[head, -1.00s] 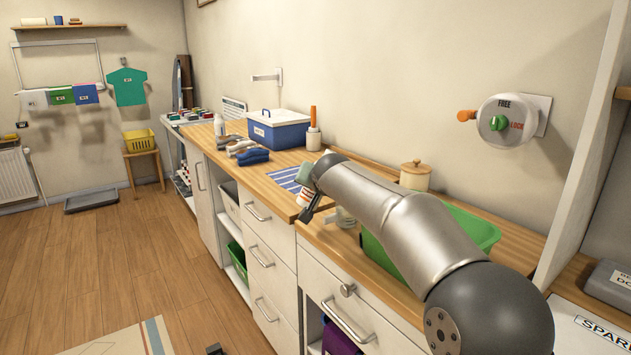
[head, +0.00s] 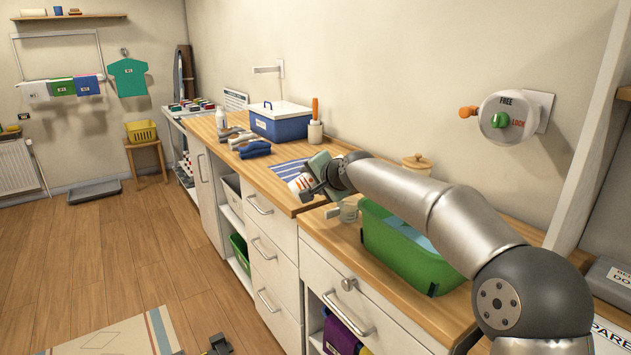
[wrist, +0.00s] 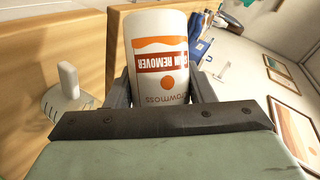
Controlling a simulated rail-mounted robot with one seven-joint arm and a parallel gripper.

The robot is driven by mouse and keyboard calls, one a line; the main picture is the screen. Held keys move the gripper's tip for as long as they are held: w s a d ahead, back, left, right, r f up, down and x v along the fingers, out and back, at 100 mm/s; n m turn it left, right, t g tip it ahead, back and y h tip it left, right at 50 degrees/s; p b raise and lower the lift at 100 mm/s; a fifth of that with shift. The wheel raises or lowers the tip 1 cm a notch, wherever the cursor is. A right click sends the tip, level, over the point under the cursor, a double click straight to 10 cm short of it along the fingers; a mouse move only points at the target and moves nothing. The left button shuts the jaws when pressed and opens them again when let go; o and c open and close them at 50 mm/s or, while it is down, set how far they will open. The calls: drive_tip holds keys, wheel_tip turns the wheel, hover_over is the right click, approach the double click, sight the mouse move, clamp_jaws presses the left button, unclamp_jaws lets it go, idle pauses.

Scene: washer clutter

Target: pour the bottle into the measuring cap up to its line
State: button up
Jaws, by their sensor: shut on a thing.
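My gripper (head: 312,190) is shut on a white bottle (head: 299,183) with an orange and red label, held above the counter near its front edge. In the wrist view the bottle (wrist: 162,60) sits between the fingers, its label reading "...N REMOVER"; the counter lies to the picture's left, so the bottle looks well tilted. A pale, translucent cup, apparently the measuring cap (head: 348,212), stands on the counter just right of and below my gripper. It also shows at the left of the wrist view (wrist: 66,104).
A green basket (head: 405,262) with blue cloth stands right of the cup, under my arm. A striped cloth (head: 287,170) lies behind the bottle. A lidded jar (head: 416,165) stands near the wall.

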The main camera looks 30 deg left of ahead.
drive_tip(key=shift+f, duration=0.15)
drive_tip(key=shift+s+a+r+m+g+y, duration=0.15)
drive_tip(key=shift+r+m+g+y, duration=0.15)
drive_tip(key=shift+r+m+y, duration=0.3)
drive_tip(key=shift+r+m, duration=0.3)
drive_tip(key=shift+s+r+m+g+y, duration=0.1)
drive_tip(key=shift+r+m+g+y, duration=0.2)
drive_tip(key=shift+r+m+y, duration=0.1)
idle(4.3)
drive_tip(key=shift+a, duration=0.1)
drive_tip(key=shift+f+n+h+p, duration=0.4)
drive_tip(key=shift+f+n+p, duration=0.15)
drive_tip(key=shift+n+p, duration=0.15)
drive_tip(key=shift+f, duration=0.35)
drive_tip(key=shift+n+t, duration=0.3)
drive_tip(key=shift+t, duration=0.1)
